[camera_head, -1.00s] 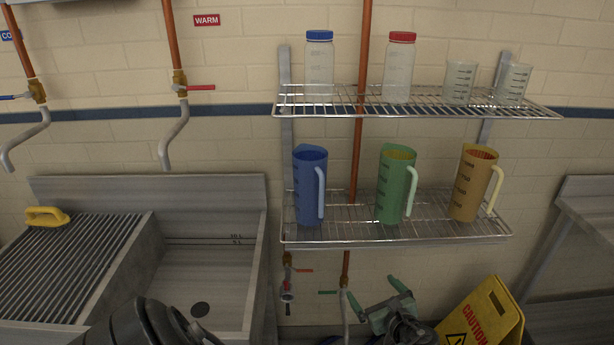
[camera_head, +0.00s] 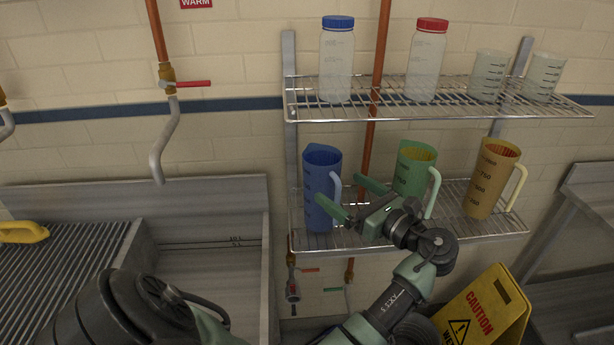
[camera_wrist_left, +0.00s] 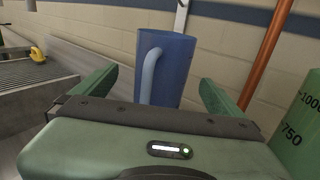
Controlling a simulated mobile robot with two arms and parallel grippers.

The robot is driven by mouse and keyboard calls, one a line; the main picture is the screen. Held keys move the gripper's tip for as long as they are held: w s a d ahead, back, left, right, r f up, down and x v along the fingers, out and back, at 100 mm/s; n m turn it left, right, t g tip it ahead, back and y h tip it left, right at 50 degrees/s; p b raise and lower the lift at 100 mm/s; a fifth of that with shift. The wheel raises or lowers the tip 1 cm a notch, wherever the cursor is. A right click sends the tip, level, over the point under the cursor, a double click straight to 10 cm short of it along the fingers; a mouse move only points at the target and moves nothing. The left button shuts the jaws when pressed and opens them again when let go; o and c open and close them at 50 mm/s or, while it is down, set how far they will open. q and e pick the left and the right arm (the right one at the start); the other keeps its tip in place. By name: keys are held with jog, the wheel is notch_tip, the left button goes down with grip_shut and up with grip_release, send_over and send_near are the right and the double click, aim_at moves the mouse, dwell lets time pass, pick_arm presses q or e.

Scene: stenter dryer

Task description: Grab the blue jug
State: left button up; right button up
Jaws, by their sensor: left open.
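The blue jug (camera_head: 320,172) stands upright at the left end of the lower wire shelf (camera_head: 450,226), its light blue handle on the right side. My left gripper (camera_head: 338,187) is open in front of the jug's handle side, its two green fingers pointing toward it. In the left wrist view the jug (camera_wrist_left: 178,65) shows between the open fingers (camera_wrist_left: 155,85), with a gap on both sides. The jug's lower part is hidden there by the gripper body. I cannot tell whether the fingertips touch the handle. My right gripper is not in view.
A green jug (camera_head: 412,170) stands close to the gripper's right, and a yellow jug (camera_head: 487,180) farther right. The upper shelf (camera_head: 440,108) holds bottles and beakers. A copper pipe (camera_head: 378,80) runs behind. A caution sign (camera_head: 490,305) and a sink (camera_head: 200,285) are below.

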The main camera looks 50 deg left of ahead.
pick_arm(q)
jog(key=shift+a+r, duration=0.2)
jog(key=shift+a, duration=0.15)
jog(key=a+p, duration=0.1)
jog(key=a, duration=0.1)
jog(key=a+p, duration=0.1)
jog(key=a, duration=0.1)
jog(key=a+p, duration=0.1)
jog(key=a, duration=0.1)
jog(key=shift+w+a+r, duration=0.1)
jog(key=shift+w, duration=0.3)
jog(key=shift+a, duration=0.3)
jog(key=shift+d, duration=0.1)
jog(key=c, duration=1.8)
jog(key=shift+c, duration=0.2)
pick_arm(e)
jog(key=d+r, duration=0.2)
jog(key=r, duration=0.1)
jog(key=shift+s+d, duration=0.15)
